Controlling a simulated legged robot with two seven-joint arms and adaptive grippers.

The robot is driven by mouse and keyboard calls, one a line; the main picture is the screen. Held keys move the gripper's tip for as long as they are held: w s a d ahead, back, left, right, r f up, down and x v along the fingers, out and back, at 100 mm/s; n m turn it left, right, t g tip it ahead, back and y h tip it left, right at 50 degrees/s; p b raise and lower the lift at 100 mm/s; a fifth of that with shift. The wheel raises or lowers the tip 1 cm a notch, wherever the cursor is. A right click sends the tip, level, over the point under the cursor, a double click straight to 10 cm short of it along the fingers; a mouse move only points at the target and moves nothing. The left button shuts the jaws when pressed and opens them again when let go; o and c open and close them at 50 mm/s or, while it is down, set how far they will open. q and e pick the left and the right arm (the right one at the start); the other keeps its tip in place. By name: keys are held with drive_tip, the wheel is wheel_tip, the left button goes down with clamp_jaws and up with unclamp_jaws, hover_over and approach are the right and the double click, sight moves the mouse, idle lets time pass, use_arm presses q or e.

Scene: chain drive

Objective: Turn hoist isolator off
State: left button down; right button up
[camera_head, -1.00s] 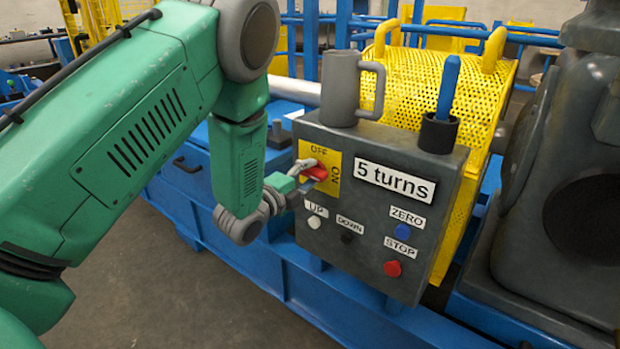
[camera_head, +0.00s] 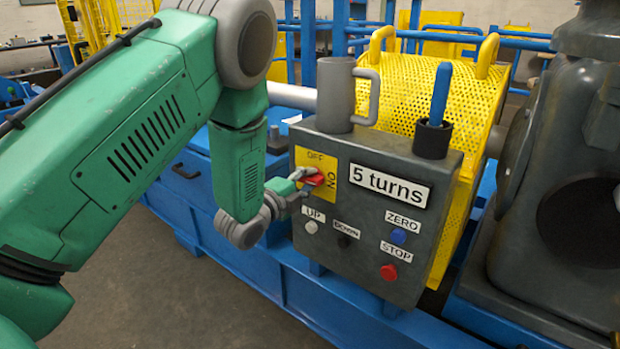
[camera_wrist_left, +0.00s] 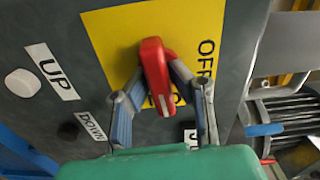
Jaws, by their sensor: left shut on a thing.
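The hoist isolator is a red switch handle (camera_head: 313,179) on a yellow plate (camera_head: 303,158) marked OFF at the top and ON at the right, on the grey control box (camera_head: 395,240). My left gripper (camera_head: 308,177) is at the handle, coming from the lower left. In the left wrist view the red handle (camera_wrist_left: 157,72) stands between the two fingers of my left gripper (camera_wrist_left: 163,80), which are shut on it. The white mark on the handle's lower end points towards the partly hidden ON label. My right gripper is out of view.
Below the plate are a white UP button (camera_head: 312,227) and a black DOWN button (camera_head: 344,241). A blue ZERO button (camera_head: 398,236) and red STOP button (camera_head: 388,272) sit to the right. A grey mug (camera_head: 337,95) and a cup holding a blue stick (camera_head: 440,95) stand on top.

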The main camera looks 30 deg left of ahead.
use_arm(q)
drive_tip(key=n+p, duration=0.2)
drive_tip(key=n, duration=0.2)
drive_tip(key=shift+s+a, duration=0.1)
drive_tip(key=shift+a, duration=0.05)
drive_tip(key=n+p, duration=0.2)
drive_tip(key=n, duration=0.2)
drive_tip(key=shift+f+n+p, duration=0.15)
drive_tip(key=shift+n+p, duration=0.2)
drive_tip(key=shift+n, duration=0.05)
drive_tip(key=n+p, duration=0.1)
drive_tip(key=n, duration=0.3)
drive_tip(key=shift+s+f+p, duration=0.1)
drive_tip(key=shift+p, duration=0.3)
drive_tip(key=shift+f+n+p, duration=0.1)
drive_tip(key=shift+n+p, duration=0.35)
drive_tip(key=shift+n, duration=1.55)
drive_tip(key=c, duration=1.5)
unclamp_jaws()
